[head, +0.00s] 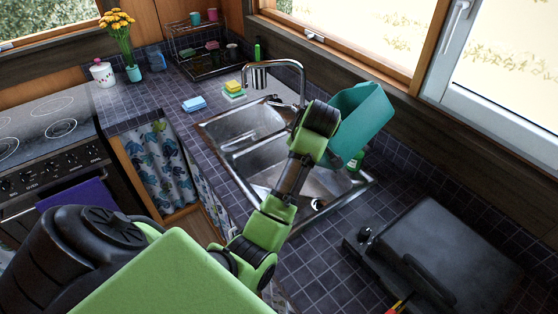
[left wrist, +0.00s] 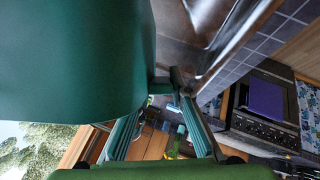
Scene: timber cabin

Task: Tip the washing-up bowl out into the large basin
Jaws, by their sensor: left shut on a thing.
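The teal washing-up bowl (head: 362,120) is held up in the air over the right side of the sink, steeply tilted. It fills the left of the left wrist view (left wrist: 75,55). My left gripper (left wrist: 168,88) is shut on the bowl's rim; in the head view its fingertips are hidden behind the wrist. The large basin (head: 272,162) is the nearer metal basin, below my left wrist and partly covered by the arm. I cannot see into the bowl. My right gripper is not in view.
A smaller basin (head: 240,124) and a curved tap (head: 303,82) lie beyond. A green bottle (head: 356,161) stands behind the sink, below the bowl. A window (head: 360,40) is close behind the bowl.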

